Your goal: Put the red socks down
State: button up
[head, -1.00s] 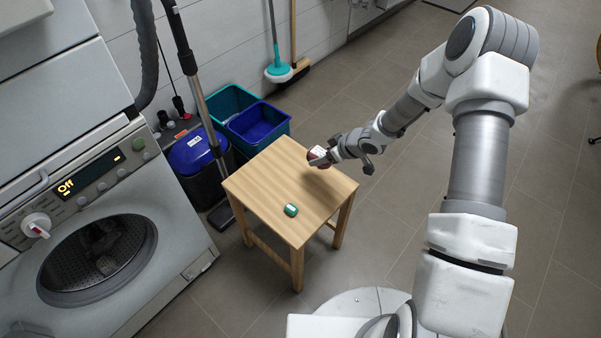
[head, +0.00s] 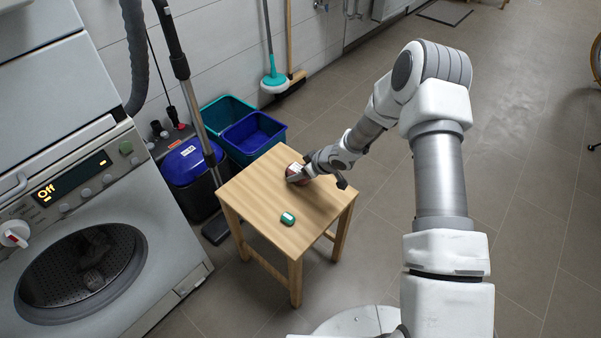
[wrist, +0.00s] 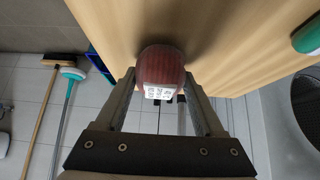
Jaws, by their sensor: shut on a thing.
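The red socks (wrist: 161,66) are a small dark red bundle with a white printed label, between my gripper's fingers in the wrist view. In the head view the socks (head: 294,171) are at the back right part of the wooden stool (head: 254,200). My gripper (head: 302,174) is shut on them, reaching in from the right. In the wrist view my gripper (wrist: 160,88) has one finger on each side of the bundle. The bundle is at or very close to the stool top; I cannot tell whether it touches.
A green and white bundle (head: 288,218) lies on the stool's front part. The stool top between is clear. Blue bin (head: 252,133), teal bin (head: 226,110) and a vacuum cleaner (head: 188,164) stand behind. The washing machine (head: 85,255) is at left.

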jog(key=shift+f, duration=0.15)
jog(key=o, duration=1.4)
jog(key=shift+c, duration=0.2)
jog(key=shift+s+d+r, duration=0.1)
jog(key=shift+d+r, duration=0.1)
jog(key=shift+r, duration=0.25)
jog(key=p+v, duration=0.4)
jog(key=v, duration=0.7)
jog(key=shift+r, duration=0.25)
jog(key=s+d+r+m+t+h, duration=0.15)
jog(key=d+r, duration=0.25)
jog(key=r, duration=0.4)
jog(key=s+d+r+m+h, duration=0.1)
jog(key=d+r+m+h, duration=0.15)
jog(key=d+r, duration=0.4)
jog(key=s+d+r+m+h, duration=0.1)
jog(key=s+d+r+h, duration=0.15)
jog(key=r, duration=0.65)
jog(key=s+r+m, duration=0.1)
jog(key=s+r, duration=0.2)
jog(key=s, duration=0.5)
jog(key=s+a+r+m, duration=0.1)
jog(key=s+r+m, duration=0.1)
jog(key=s+r, duration=0.2)
jog(key=s+a+r+m, duration=0.1)
jog(key=s+r, duration=0.3)
jog(key=s, duration=0.7)
jog(key=shift+s+m+g, duration=0.4)
jog(key=shift+m+g, duration=0.05)
jog(key=shift+m, duration=0.15)
